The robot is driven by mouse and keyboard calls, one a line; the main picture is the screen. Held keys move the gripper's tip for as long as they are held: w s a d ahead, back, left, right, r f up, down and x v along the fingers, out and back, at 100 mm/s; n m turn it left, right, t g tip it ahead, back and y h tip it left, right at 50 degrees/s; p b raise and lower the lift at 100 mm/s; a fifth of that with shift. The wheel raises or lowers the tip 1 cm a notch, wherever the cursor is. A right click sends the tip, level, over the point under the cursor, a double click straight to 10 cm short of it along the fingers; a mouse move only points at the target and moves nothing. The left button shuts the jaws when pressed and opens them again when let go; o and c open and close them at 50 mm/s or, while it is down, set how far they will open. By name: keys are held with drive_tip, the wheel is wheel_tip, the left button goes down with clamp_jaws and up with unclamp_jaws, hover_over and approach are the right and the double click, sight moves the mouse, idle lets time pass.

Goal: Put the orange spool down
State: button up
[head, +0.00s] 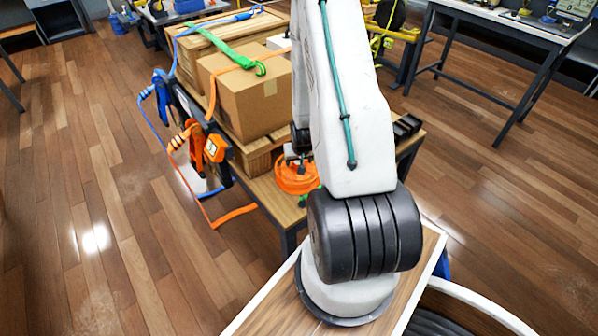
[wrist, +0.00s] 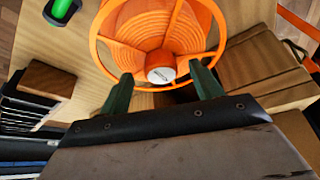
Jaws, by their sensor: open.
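The orange spool (head: 297,183) sits on the wooden top of the loaded table (head: 271,196), near its front corner. In the wrist view the spool (wrist: 178,28) fills the upper middle, with an open spoked rim, ribbed orange strap inside and a white hub cap (wrist: 161,74). My gripper (wrist: 163,88) is open. Its two dark green fingers stand apart at the near side of the spool, left and right of the hub cap. I cannot tell whether they touch the rim. In the head view my arm hides part of the gripper and the spool's right side.
Cardboard boxes (head: 246,88) on a wooden pallet stand behind the spool. Orange and blue ratchet straps (head: 208,150) hang off the table's left edge. In the wrist view a green object (wrist: 62,10) lies at upper left and a wooden block (wrist: 46,79) at left.

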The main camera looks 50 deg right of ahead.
drive_tip(key=shift+w+d+f, duration=0.1)
drive_tip(key=shift+w+f, duration=0.05)
drive_tip(key=shift+f, duration=0.3)
clamp_jaws()
drive_tip(key=shift+r, duration=0.1)
